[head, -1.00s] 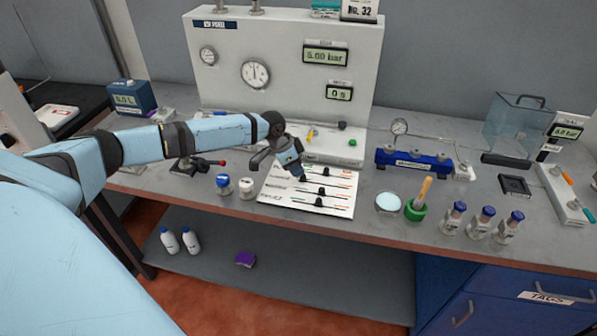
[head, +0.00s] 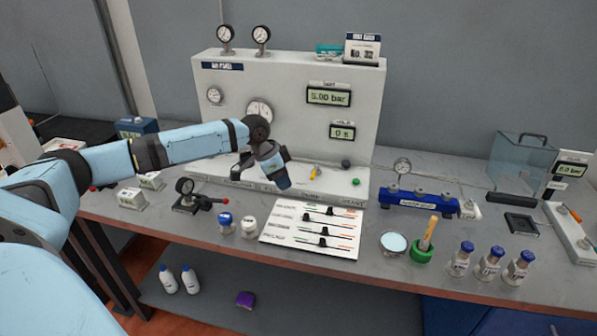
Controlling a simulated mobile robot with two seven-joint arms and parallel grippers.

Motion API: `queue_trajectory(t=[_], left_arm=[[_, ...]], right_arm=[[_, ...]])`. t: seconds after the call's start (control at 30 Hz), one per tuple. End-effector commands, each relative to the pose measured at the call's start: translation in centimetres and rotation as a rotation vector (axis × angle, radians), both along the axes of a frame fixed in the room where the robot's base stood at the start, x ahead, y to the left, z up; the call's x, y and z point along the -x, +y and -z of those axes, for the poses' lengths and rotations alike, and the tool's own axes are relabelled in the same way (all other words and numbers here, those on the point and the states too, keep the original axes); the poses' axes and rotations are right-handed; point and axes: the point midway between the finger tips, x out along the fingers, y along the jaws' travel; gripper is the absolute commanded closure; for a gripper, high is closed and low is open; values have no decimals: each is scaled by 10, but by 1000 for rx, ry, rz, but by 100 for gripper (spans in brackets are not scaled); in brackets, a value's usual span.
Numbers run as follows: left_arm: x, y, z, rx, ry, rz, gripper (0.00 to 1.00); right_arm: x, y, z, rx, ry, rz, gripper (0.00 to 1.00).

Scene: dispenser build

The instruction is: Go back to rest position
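My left arm comes in from the left in the head view, and its gripper (head: 276,176) hangs above the bench in front of the white gauge panel (head: 285,85). The gripper is seen from behind its wrist, and its fingertips are too small to tell whether they are open or shut. No object shows clearly in it. The white slider board (head: 312,232) lies on the bench in front of and below it, apart from it. My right gripper is not in view.
A small gauge with a red-tipped lever (head: 187,196) and two small jars (head: 249,226) stand near the arm. A blue manifold (head: 419,203), a green holder (head: 421,250) and several blue-capped bottles (head: 489,261) stand to the right. Two white bottles (head: 190,279) stand on the lower shelf.

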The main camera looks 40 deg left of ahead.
Motion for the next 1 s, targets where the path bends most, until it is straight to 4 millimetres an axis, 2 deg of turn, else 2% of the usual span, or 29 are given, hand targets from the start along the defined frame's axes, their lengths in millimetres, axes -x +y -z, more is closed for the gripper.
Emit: queue_trajectory(t=[0.27, 0.37, 0.47, 0.6, 0.7, 0.83, 0.9, 1.0], left_arm=[[1, -4, 3, 0, 2, 5, 70], [8, -25, 18, -1, 12, 37, 70], [26, -69, 47, -6, 30, 96, 70], [72, -150, 92, -4, 36, 178, 70], [108, -198, 110, 7, 22, 192, 70], [155, -242, 121, 23, 0, 152, 70], [180, -257, 122, 30, -11, 102, 70], [214, -267, 119, 31, -19, 2, 70]], right_arm=[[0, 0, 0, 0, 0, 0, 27], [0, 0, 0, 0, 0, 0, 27], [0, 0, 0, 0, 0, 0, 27], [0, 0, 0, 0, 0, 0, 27], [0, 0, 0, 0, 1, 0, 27], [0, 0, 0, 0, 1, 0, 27], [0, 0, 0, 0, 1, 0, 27], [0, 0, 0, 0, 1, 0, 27]])
